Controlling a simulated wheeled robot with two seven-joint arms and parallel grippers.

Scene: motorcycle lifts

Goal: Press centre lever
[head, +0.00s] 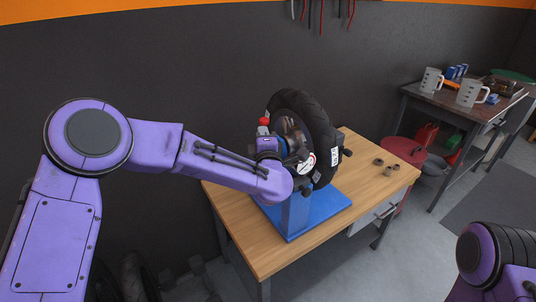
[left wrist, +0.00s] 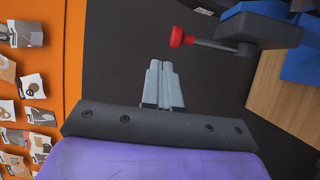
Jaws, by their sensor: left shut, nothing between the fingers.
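A lever with a red knob (left wrist: 177,37) and a grey rod sticks out of a dark block in the left wrist view. A red knob (head: 264,122) also shows in the head view, left of the black tyre (head: 318,135). The tyre stands upright on a blue stand (head: 335,205). My left gripper (left wrist: 160,65) is shut and empty, its tips a little below and left of the knob in the picture. I see a gap between them. In the head view my left arm largely hides that gripper and part of the stand. My right gripper is out of view.
The stand is on a wooden table (head: 375,185) with a few small dark parts (head: 388,167) on its right. A second bench (head: 450,103) with mugs stands further right. A dark wall (head: 180,70) is close behind.

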